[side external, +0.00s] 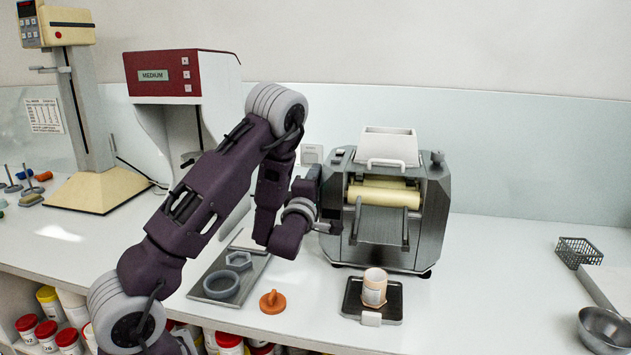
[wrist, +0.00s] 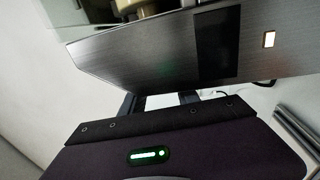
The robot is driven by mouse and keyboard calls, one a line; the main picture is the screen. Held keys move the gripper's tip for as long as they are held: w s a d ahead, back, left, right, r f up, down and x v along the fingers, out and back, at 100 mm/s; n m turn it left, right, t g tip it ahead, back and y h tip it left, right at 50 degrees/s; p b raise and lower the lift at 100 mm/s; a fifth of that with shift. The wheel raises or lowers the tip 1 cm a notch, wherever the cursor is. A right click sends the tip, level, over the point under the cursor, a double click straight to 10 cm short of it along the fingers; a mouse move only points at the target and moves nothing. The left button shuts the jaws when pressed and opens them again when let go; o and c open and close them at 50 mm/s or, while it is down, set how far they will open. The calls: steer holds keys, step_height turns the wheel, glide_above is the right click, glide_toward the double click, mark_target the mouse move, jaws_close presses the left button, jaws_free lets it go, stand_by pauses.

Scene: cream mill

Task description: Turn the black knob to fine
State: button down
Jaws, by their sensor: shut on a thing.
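The three-roll mill (side external: 432,215), grey with cream rollers (side external: 385,194) and a white hopper (side external: 390,146), stands on the bench right of my arm. My gripper (side external: 327,227) is at the lower left of the mill's front, its fingers against that side. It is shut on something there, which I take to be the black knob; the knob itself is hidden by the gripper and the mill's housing. In the wrist view the two dark fingers (wrist: 160,103) reach under the edge of a grey metal panel (wrist: 150,62), slightly apart, their tips hidden.
A dark red and white machine (side external: 160,75) behind my arm shows "MEDIUM" on its display. A wire basket (side external: 578,253) and steel bowl (side external: 604,330) stand right.

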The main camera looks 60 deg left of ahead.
steer(key=c, duration=0.9)
jaws_free()
